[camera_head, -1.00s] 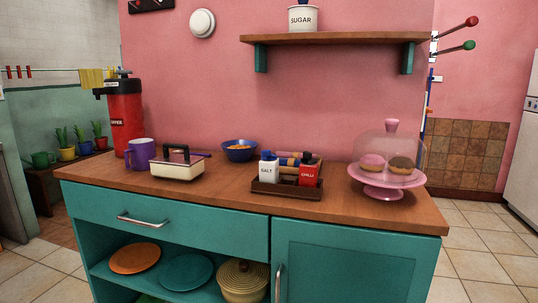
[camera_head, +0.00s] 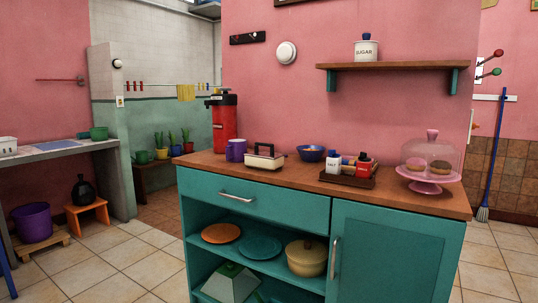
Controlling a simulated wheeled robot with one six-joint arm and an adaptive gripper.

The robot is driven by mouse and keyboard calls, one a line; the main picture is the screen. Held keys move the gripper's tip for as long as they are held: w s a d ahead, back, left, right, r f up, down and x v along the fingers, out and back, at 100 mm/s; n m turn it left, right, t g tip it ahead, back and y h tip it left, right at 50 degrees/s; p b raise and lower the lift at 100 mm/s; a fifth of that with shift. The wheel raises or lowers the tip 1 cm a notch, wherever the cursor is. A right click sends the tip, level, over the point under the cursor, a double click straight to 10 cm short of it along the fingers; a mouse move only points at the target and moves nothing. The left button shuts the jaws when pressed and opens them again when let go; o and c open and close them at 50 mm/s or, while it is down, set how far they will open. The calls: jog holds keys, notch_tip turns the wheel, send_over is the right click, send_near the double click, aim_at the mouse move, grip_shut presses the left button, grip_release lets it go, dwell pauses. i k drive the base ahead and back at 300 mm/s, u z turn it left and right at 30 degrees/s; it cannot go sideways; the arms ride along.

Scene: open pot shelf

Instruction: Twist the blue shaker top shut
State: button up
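The white salt shaker (camera_head: 333,167) stands upright in a dark brown tray (camera_head: 348,181) on the wooden counter. Its blue top (camera_head: 334,155) sits on it; I cannot tell at this size whether it is fully tight. A red chilli shaker (camera_head: 363,170) with a dark top stands just right of it in the same tray. Rolled items lie behind the two shakers, partly hidden. My gripper is not in view.
A blue bowl (camera_head: 311,154), butter dish (camera_head: 264,160), purple mug (camera_head: 236,150) and red dispenser (camera_head: 223,120) stand left of the tray. A pink domed cake stand (camera_head: 428,175) stands right. A wall shelf (camera_head: 393,66) hangs above. Tiled floor (camera_head: 130,265) is free at left.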

aim_at(331, 152)
jog(key=u, duration=0.45)
jog(key=k, duration=0.65)
jog(key=u, duration=0.5)
jog(key=i, duration=1.25)
jog(key=z, duration=1.45)
jog(key=i, duration=0.85)
jog(key=z, duration=1)
